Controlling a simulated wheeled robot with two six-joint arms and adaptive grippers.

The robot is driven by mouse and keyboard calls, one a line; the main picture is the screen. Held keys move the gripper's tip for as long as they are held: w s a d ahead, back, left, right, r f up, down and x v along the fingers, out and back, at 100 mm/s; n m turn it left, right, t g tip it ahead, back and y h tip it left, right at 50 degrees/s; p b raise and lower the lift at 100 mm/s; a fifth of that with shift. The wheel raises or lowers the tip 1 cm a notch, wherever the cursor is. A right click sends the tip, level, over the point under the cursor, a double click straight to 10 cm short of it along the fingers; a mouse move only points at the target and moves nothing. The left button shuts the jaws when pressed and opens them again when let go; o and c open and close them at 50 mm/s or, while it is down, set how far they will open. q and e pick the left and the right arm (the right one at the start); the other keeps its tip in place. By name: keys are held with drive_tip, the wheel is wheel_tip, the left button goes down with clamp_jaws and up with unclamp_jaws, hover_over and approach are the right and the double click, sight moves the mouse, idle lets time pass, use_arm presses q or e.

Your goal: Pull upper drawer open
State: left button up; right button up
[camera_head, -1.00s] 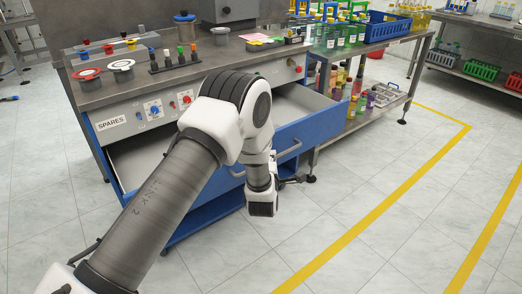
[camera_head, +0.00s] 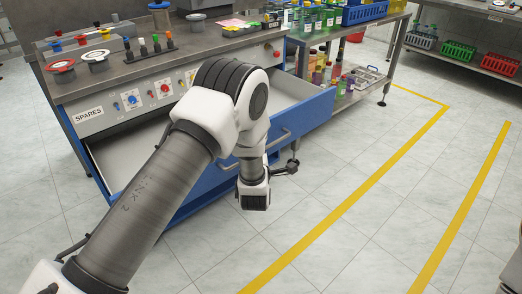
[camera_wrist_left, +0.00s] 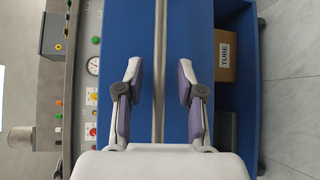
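The upper drawer (camera_head: 312,112) of the workbench stands pulled out in the head view. It has a blue front and a pale, empty-looking inside. Its metal bar handle (camera_head: 285,138) runs along the front, partly hidden behind my left arm. In the left wrist view the blue drawer front (camera_wrist_left: 200,25) fills the middle, with the handle (camera_wrist_left: 160,30) running top to bottom. My left gripper (camera_wrist_left: 160,72) is open there, with one finger on each side of the handle and gaps to both. My right gripper is not in view.
A box labelled TUBE (camera_wrist_left: 235,55) lies in the compartment below the drawer. A shelf table with bottles and a blue crate (camera_head: 365,12) stands to the right. The yellow-marked floor (camera_head: 380,190) is clear.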

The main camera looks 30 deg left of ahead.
use_arm(q)
drive_tip(key=v, duration=1.2)
